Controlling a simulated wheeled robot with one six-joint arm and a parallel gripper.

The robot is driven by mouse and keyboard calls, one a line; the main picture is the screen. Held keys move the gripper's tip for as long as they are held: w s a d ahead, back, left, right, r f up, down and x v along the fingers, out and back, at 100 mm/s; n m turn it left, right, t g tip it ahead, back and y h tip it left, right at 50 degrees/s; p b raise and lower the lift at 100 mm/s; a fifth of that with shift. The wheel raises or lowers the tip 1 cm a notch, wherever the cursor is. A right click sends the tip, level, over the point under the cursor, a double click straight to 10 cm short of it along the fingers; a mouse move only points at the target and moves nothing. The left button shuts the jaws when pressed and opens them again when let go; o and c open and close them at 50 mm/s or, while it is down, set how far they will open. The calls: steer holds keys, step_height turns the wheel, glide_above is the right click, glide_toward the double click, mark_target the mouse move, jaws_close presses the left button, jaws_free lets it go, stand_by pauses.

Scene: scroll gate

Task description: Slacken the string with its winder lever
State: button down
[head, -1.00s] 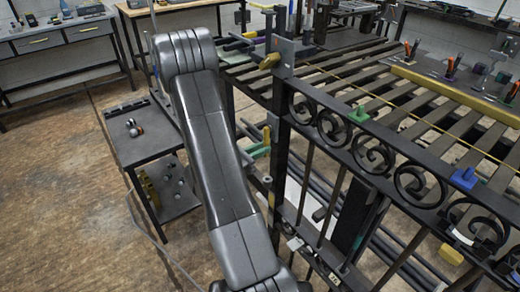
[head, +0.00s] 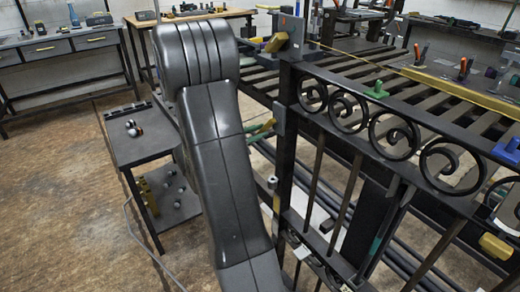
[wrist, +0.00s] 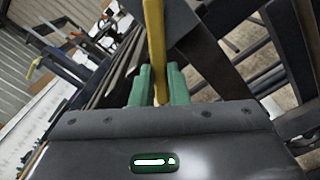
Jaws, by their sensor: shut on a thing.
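My gripper (wrist: 159,88), with green fingers, is shut on a yellow bar (wrist: 154,40) in the wrist view. The bar runs upward from between the fingers, close to a grey plate (wrist: 190,18); its far end is cut off. In the head view, my arm hides most of the gripper's surroundings. A small green and yellow part (head: 264,128) shows beside my arm at the gate post; I cannot tell whether it is the held bar. The thin yellow string (head: 345,53) runs right from near the grey plate (head: 291,37) on the post top. A yellow block (head: 276,43) sits by this plate.
The black gate (head: 400,150) with scrollwork fills the right side. A green clamp (head: 377,91) and a blue clamp (head: 508,150) sit on its top rail. A small dark table (head: 140,145) stands left of my arm. The wooden floor (head: 60,190) at left is clear.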

steer(key=shift+w+a+r+m+b, duration=0.3)
steer(key=shift+r+m+b, duration=0.55)
steer(key=shift+m+b, duration=1.05)
steer(key=shift+w+a+r+m+b, duration=0.15)
steer(key=shift+w+r+m+b, duration=0.45)
steer(key=shift+m+b, duration=1.3)
steer(key=shift+w+a+r+m+b, duration=0.1)
steer(key=shift+a+r+m+b, duration=0.15)
steer(key=shift+r+m+b, duration=1.6)
steer(key=shift+f+n+b, duration=0.45)
steer(key=shift+f+b, duration=0.25)
steer(key=c, duration=1.4)
jaws_free()
steer(key=p+v, duration=0.2)
steer(key=v, duration=1.2)
steer(key=shift+p, duration=0.3)
